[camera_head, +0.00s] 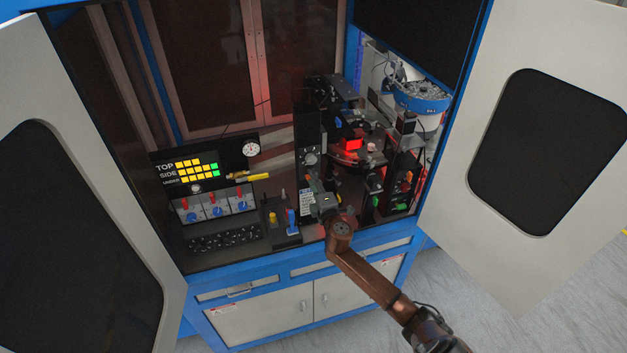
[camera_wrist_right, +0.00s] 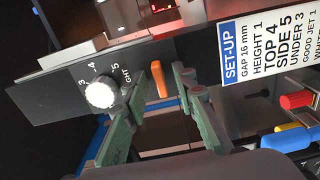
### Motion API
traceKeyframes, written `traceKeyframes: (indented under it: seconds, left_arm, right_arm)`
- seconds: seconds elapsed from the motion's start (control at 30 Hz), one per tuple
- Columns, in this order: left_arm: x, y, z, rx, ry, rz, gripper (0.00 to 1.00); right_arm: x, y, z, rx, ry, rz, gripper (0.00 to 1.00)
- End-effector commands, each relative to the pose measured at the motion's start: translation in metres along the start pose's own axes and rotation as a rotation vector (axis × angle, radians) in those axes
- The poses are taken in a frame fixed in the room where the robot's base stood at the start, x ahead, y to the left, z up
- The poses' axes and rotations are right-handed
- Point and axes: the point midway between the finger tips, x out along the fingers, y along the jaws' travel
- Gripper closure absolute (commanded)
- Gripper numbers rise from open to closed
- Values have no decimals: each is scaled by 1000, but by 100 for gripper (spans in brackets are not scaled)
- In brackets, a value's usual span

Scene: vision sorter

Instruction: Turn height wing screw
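In the right wrist view, a bright round knob (camera_wrist_right: 101,93) sits on a dark plate with a number scale and a partly readable label ending in "GHT". An orange upright piece (camera_wrist_right: 159,79) stands beside it, seen between my green fingertips. I cannot tell which of the two is the height wing screw. My right gripper (camera_wrist_right: 157,92) is open; its left finger overlaps the knob's right side in the picture, and contact cannot be told. In the head view my right gripper (camera_head: 322,200) is at the machine's front, below the black column (camera_head: 311,130). My left gripper is not in view.
A set-up card (camera_wrist_right: 262,50) reading "HEIGHT 1" is right of the fingers. Blue (camera_wrist_right: 286,140) and red (camera_wrist_right: 297,100) handles are close at lower right. In the head view, a switch panel (camera_head: 215,207) is on the left, and open cabinet doors (camera_head: 540,150) flank the bay.

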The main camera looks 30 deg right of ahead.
Motion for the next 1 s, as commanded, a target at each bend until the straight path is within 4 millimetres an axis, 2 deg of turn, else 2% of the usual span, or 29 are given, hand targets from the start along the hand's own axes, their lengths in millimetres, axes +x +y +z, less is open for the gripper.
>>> traceKeyframes:
  seconds: [0.03,0.33,0.77,1.0]
  left_arm:
    - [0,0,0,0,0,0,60]
    - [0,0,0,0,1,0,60]
    - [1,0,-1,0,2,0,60]
    - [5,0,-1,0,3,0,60]
  right_arm:
    - [0,0,0,0,0,0,79]
    - [0,0,0,1,0,0,99]
    - [0,-1,0,13,-1,-1,100]
    - [-1,-2,0,104,-1,-1,100]
